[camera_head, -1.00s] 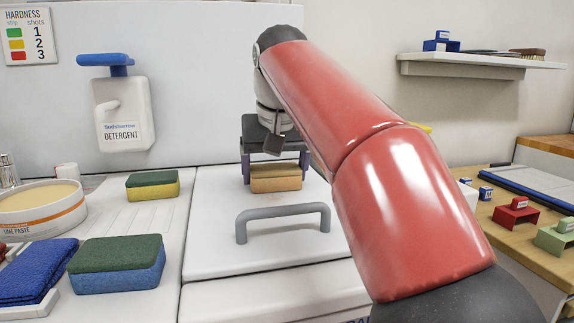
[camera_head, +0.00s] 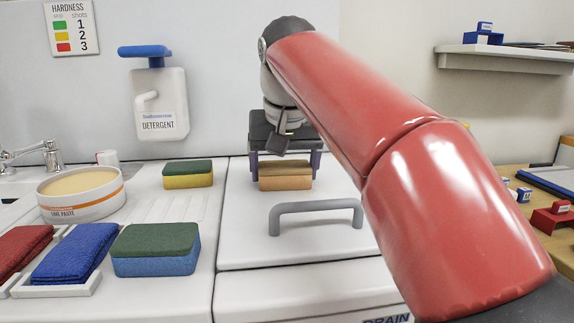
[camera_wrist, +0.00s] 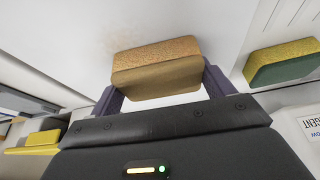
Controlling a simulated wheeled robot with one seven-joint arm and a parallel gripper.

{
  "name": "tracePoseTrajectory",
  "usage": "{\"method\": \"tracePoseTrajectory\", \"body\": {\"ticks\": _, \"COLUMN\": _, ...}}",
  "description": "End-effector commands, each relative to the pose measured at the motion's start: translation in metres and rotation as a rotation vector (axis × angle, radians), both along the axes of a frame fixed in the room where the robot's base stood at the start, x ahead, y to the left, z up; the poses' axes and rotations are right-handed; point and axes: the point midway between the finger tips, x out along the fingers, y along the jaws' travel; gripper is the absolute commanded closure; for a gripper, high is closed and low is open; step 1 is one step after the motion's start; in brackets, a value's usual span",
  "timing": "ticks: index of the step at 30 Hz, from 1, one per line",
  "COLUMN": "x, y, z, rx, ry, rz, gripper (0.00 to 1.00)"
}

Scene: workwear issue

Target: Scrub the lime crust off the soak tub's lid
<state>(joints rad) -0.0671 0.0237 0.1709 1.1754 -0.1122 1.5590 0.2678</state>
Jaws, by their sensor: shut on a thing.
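The soak tub's lid (camera_head: 245,235) is a white panel with a grey bar handle (camera_head: 315,208). My gripper (camera_head: 285,165) is over the back part of the lid, behind the handle. It is shut on a tan sponge (camera_head: 285,178), held by its two ends between the purple-grey fingers. The sponge is low at the lid; I cannot tell for sure whether it touches. In the wrist view, the sponge (camera_wrist: 155,68) spans the jaws, and a faint brownish lime crust (camera_wrist: 118,42) shows on the lid beside its upper left edge. The sponge may hide more crust.
A green-yellow sponge (camera_head: 188,173), a green-blue sponge (camera_head: 156,249), a blue cloth (camera_head: 76,252), a red cloth (camera_head: 20,248) and a lime paste tub (camera_head: 82,194) stand left of the lid. A detergent dispenser (camera_head: 160,104) hangs behind. A table with a red holder (camera_head: 552,219) is at right.

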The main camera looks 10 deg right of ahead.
Motion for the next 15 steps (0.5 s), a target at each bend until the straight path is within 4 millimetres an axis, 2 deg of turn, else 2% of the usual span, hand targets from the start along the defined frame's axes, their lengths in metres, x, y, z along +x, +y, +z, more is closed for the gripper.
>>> {"method": "tracePoseTrajectory", "body": {"ticks": 5, "x": -0.006, "y": -0.004, "z": -0.002, "rx": -0.001, "ry": 0.011, "rz": -0.003, "gripper": 0.38}}
{"method": "tracePoseTrajectory", "body": {"ticks": 15, "x": -0.005, "y": -0.034, "z": 0.000, "rx": -0.002, "ry": 0.009, "rz": -0.007, "gripper": 0.38}}
